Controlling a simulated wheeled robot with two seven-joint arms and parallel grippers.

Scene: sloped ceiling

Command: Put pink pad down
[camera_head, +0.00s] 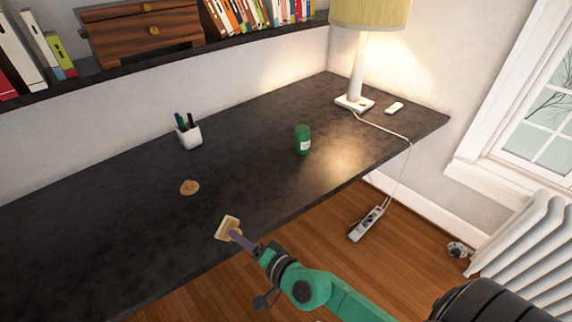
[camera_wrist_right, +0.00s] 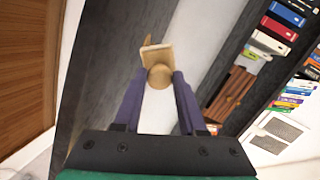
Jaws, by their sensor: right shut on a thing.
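My right gripper (camera_head: 233,234) is shut on a pale tan, squarish pad (camera_head: 225,226) near the front edge of the dark desk. In the right wrist view the pad (camera_wrist_right: 155,52) shows just beyond the purple fingers (camera_wrist_right: 159,80), with a rounded tan part between the fingertips. It looks cream or tan rather than pink, and no clearly pink pad shows. I cannot tell whether it touches the desk or is held just above it. My left gripper is not in view.
The dark desk (camera_head: 110,220) has much bare room at left. On it are a round tan piece (camera_head: 189,187), a white pen cup (camera_head: 188,136), a green jar (camera_head: 303,140) and a lamp (camera_head: 357,70). A shelf of books runs behind. A power strip (camera_head: 367,223) lies on the floor.

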